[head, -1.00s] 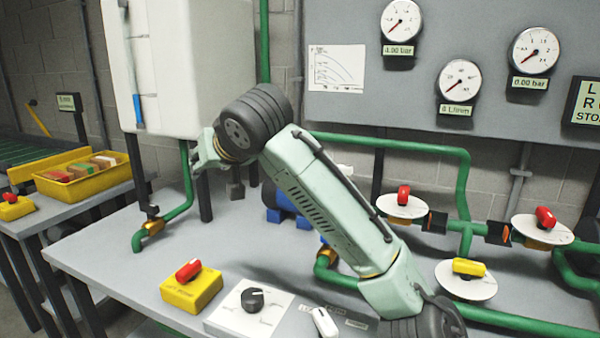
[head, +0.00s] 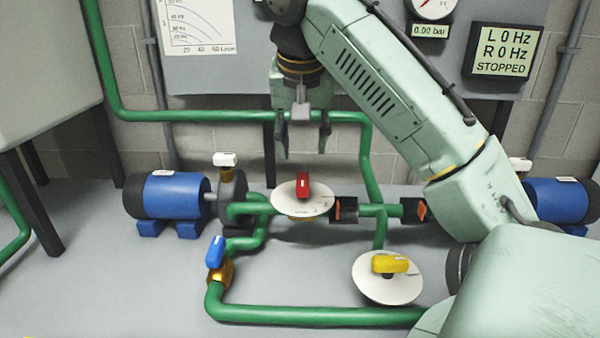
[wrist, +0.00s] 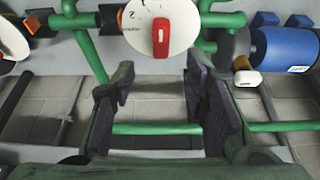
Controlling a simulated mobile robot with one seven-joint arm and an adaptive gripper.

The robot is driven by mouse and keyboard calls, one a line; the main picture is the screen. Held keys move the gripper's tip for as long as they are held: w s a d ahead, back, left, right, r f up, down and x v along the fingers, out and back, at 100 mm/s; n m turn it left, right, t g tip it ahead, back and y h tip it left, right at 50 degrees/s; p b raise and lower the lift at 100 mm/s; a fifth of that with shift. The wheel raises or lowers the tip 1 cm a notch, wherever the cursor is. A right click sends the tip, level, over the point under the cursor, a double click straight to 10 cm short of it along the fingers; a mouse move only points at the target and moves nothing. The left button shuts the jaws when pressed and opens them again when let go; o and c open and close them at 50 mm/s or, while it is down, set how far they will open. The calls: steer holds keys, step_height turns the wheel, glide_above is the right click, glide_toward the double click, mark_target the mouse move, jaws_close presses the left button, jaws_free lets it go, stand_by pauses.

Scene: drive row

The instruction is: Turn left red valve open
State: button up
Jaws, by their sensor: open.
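The left red valve handle (head: 303,185) sits on a round white dial plate (head: 283,200) on the green pipe, right of the left blue pump. In the head view the handle points roughly up and down the picture. My gripper (head: 303,152) is open and empty, fingers pointing down, above and slightly behind the handle in the picture. In the wrist view the red handle (wrist: 161,28) shows at the top centre, beyond the open fingers (wrist: 160,105) and not between them. Nothing of the handle is hidden.
A yellow valve handle (head: 390,264) sits at front right and a blue valve handle (head: 215,251) at front left. A white-handled valve (head: 226,160) stands by the blue pump (head: 175,197). A green pipe (head: 220,116) runs behind my gripper. The display (head: 503,51) reads STOPPED.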

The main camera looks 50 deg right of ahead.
mark_target(302, 179)
steer(key=b+x, duration=0.7)
steer(key=x, duration=0.2)
steer(key=shift+f, duration=0.2)
steer(key=shift+w+d+f, duration=0.25)
steer(key=shift+f, duration=0.2)
jaws_close()
